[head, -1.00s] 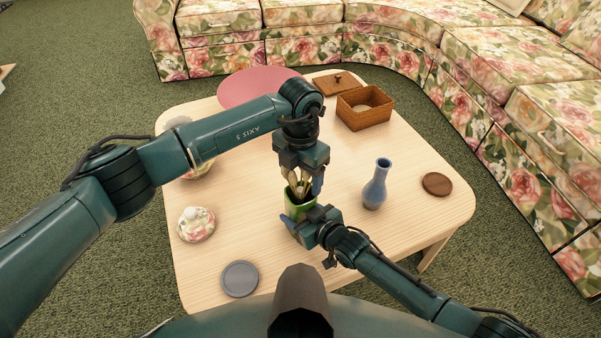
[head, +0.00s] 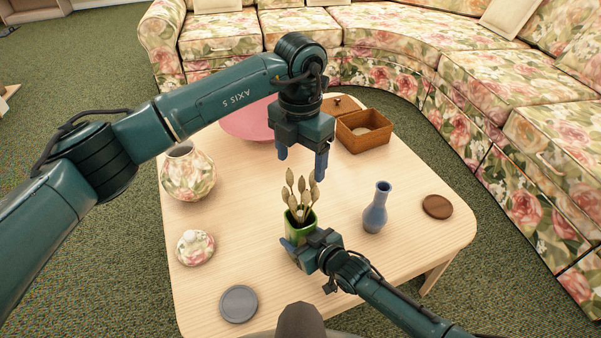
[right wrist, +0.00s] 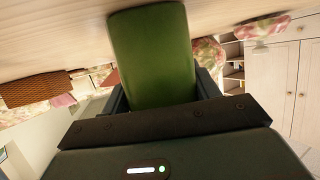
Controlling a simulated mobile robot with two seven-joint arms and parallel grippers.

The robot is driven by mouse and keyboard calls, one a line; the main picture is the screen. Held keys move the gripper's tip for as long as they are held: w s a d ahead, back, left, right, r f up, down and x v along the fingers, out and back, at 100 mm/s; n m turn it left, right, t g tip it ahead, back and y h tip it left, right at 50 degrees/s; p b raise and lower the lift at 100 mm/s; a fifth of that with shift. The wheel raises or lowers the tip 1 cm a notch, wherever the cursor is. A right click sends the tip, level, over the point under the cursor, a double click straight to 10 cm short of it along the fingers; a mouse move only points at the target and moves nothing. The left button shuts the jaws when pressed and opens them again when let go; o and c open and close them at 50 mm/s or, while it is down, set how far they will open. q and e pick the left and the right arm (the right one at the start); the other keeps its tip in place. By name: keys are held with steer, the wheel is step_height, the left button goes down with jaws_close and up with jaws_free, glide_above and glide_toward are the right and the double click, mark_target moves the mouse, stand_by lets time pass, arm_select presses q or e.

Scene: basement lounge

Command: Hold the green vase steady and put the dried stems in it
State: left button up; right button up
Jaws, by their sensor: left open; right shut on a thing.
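The green vase (head: 292,230) stands upright on the table, and it fills the middle of the right wrist view (right wrist: 152,58). The dried stems (head: 300,192), with pale bud-like heads, stand in the vase and fan out above its rim. My right gripper (head: 290,250) is shut on the vase near the table; its fingers flank the vase in the right wrist view. My left gripper (head: 301,165) is open and empty, above the stems and apart from them. The lower part of the stems is hidden inside the vase.
A floral sofa (head: 400,50) curves behind.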

arm_select(q)
steer(key=shift+r, duration=0.35)
arm_select(e)
steer(key=o, duration=1.2)
steer(key=shift+o, duration=0.2)
steer(key=shift+s, duration=0.1)
